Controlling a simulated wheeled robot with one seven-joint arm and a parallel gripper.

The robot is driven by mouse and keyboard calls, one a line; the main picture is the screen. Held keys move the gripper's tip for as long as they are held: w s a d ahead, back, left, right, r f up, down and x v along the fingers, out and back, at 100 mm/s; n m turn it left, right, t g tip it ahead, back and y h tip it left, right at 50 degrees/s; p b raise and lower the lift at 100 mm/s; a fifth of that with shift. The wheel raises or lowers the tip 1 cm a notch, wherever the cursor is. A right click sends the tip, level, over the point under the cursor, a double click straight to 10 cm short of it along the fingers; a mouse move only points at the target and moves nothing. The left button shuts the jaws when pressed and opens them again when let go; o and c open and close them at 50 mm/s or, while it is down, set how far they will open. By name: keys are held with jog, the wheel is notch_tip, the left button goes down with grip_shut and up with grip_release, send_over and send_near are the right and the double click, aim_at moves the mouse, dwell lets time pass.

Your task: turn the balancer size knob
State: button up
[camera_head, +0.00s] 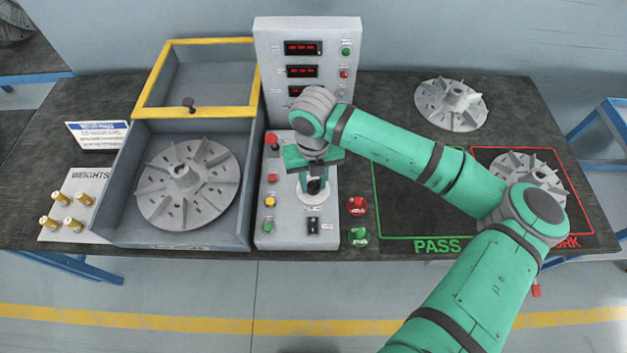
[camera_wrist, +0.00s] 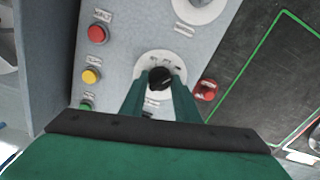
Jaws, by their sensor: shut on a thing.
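The size knob (camera_wrist: 160,78) is a black knob on a round white dial plate on the grey balancer panel. It also shows in the head view (camera_head: 314,186) below my wrist. My gripper (camera_wrist: 160,84) is over the panel, pointing down, with its two green fingers shut on either side of the knob. The dial plate (camera_head: 312,193) has small printed marks around the knob, too small to read. In the head view my wrist partly hides the upper part of the panel near the knob.
The balancer's display tower (camera_head: 308,60) stands behind my wrist. Red, yellow and green buttons (camera_head: 269,201) line the panel's left side. An open box (camera_head: 246,190) with a finned rotor (camera_head: 188,185) is at left. Red and green buttons (camera_head: 357,206) are at right, beside the PASS area (camera_head: 400,210).

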aim_at(313, 183)
jog(key=shift+m, duration=0.4)
jog(key=o, duration=1)
jog(key=shift+o, duration=0.2)
notch_tip(313, 183, up, 11)
jog(key=shift+f, duration=0.1)
dwell(0.3)
